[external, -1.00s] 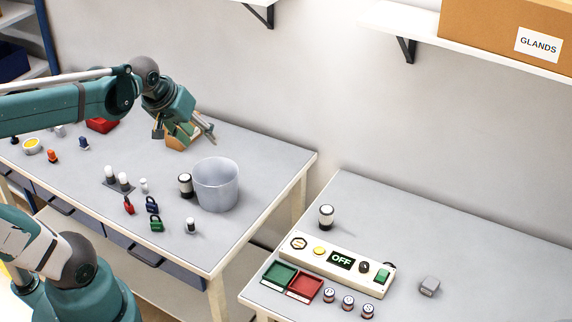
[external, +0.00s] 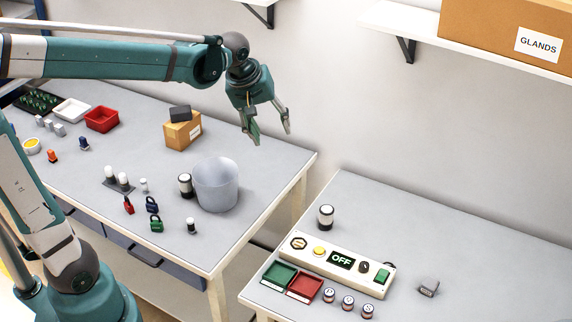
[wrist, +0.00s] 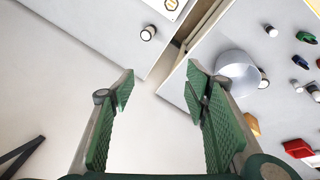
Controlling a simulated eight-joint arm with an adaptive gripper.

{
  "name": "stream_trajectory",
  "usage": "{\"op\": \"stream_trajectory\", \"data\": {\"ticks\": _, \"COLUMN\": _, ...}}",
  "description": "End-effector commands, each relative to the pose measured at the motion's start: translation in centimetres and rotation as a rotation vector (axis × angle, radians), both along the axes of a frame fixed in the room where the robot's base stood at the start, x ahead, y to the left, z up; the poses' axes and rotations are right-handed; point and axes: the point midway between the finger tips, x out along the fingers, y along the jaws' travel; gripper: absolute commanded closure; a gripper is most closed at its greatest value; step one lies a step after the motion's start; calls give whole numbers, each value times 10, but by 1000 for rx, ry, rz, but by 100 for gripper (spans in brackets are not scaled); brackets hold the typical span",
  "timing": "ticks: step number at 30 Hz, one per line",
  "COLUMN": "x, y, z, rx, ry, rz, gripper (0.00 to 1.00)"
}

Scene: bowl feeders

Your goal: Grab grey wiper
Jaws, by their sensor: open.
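A small grey block (external: 428,287), which looks like the grey wiper, lies at the right of the right-hand table in the external view. It is too small there to make out detail, and I cannot find it in the wrist view. My gripper (external: 272,137) is open and empty, raised in front of the wall above the back right of the left table. It is well away from the grey block, up and to the left of it. In the wrist view its open fingers (wrist: 160,78) have nothing between them.
The right table holds a control panel (external: 343,263) reading OFF, a green tray (external: 279,274), a red tray (external: 305,287) and a black-and-white cylinder (external: 326,216). The left table holds a translucent bucket (external: 216,186) and a cardboard box (external: 182,134) with a dark block (external: 180,113) on top.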

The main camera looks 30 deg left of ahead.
Motion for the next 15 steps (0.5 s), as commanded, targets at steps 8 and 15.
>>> {"op": "stream_trajectory", "data": {"ticks": 8, "x": 34, "y": -53, "z": -18, "rx": -38, "ry": 58, "rz": 84, "gripper": 54}}
{"op": "stream_trajectory", "data": {"ticks": 15, "x": 57, "y": -100, "z": -38, "rx": -63, "ry": 110, "rz": 163, "gripper": 54}}
